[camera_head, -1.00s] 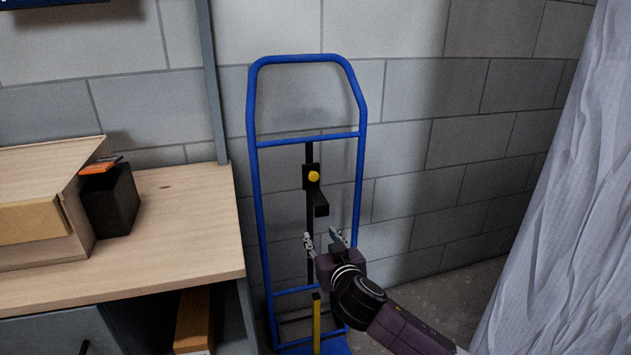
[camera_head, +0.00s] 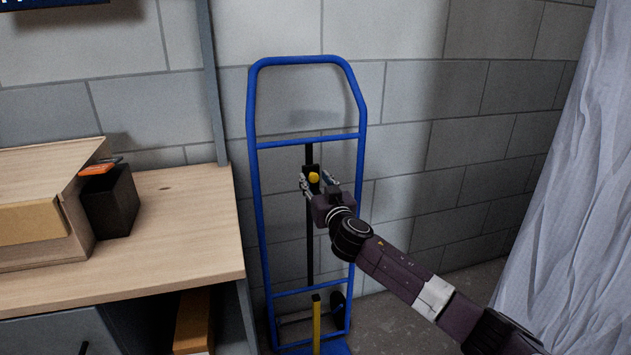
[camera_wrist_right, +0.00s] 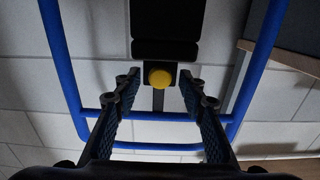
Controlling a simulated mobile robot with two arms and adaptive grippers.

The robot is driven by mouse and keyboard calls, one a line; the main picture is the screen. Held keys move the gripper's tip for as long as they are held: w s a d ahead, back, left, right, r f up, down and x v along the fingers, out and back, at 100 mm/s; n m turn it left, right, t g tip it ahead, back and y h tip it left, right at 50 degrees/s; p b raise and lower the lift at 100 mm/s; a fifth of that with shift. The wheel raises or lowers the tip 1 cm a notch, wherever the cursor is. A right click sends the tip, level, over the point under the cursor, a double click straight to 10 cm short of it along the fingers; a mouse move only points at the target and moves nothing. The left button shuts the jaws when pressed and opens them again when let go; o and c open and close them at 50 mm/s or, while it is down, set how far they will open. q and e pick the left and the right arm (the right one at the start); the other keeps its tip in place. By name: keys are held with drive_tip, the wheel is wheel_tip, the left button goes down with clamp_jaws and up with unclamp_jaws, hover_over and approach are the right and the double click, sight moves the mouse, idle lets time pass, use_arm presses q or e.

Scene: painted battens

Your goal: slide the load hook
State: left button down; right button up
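The load hook (camera_head: 313,168) is a black block with a yellow knob (camera_head: 314,177), on a black vertical rail (camera_head: 310,245) of the blue hand truck (camera_head: 252,190). My right gripper (camera_head: 316,183) is at the hook's height, one finger on each side of it, hiding its lower part in the head view. In the right wrist view the fingers of my right gripper (camera_wrist_right: 162,95) are spread apart. The yellow knob (camera_wrist_right: 160,78) shows between the fingertips with gaps on both sides, below the black hook body (camera_wrist_right: 165,25). My left gripper is not in view.
A wooden workbench (camera_head: 190,220) with a black bin (camera_head: 110,200) and a wooden box (camera_head: 30,225) stands left of the truck. A grey block wall (camera_head: 440,150) is close behind. A pale draped sheet (camera_head: 560,220) hangs at the right.

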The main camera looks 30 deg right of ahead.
drive_tip(key=shift+w, duration=0.15)
clamp_jaws()
drive_tip(key=shift+f, duration=0.15)
idle(0.4)
